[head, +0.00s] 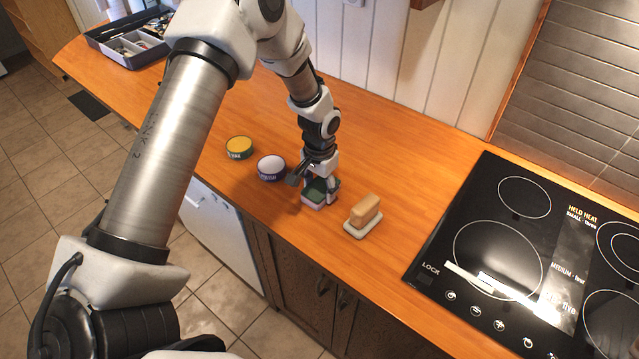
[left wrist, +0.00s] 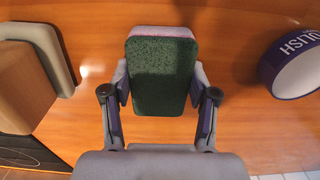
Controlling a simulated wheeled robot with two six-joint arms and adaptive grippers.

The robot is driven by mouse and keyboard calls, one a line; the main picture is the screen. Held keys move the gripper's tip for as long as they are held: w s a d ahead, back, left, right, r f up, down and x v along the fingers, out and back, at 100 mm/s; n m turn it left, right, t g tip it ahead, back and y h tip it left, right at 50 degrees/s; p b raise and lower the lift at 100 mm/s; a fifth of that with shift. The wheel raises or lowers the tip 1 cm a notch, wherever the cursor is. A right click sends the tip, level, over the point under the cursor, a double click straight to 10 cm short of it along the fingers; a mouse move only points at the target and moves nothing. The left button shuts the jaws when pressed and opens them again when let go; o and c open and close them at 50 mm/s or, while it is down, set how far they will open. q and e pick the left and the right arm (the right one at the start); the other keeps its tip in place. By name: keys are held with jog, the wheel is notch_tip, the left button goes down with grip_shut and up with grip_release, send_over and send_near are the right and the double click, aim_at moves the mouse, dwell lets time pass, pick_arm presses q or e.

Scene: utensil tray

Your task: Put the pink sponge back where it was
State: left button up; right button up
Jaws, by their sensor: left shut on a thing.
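The pink sponge (head: 313,196) has a dark green scouring side facing up. It sits at the wooden counter's surface, between a white-topped tin and a block on a dish; I cannot tell whether it touches the wood. My left gripper (head: 319,192) comes down on it from above and is shut on it. In the left wrist view the sponge (left wrist: 161,72) shows its green face and a thin pink edge at the top, with the fingers of my left gripper (left wrist: 160,95) against both sides. My right gripper is not in view.
A tan block (head: 365,208) on a pale dish (head: 358,231) stands just right of the sponge. A purple-rimmed tin (head: 271,168) and a yellow-topped tin (head: 239,147) stand to the left. A black cooktop (head: 470,250) is at right, a utensil tray (head: 122,62) at far left.

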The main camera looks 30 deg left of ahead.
aim_at(319, 188)
pick_arm(q)
jog(key=o, duration=1)
notch_tip(319, 188, up, 12)
jog(key=b, duration=0.3)
jog(key=shift+r, duration=0.1)
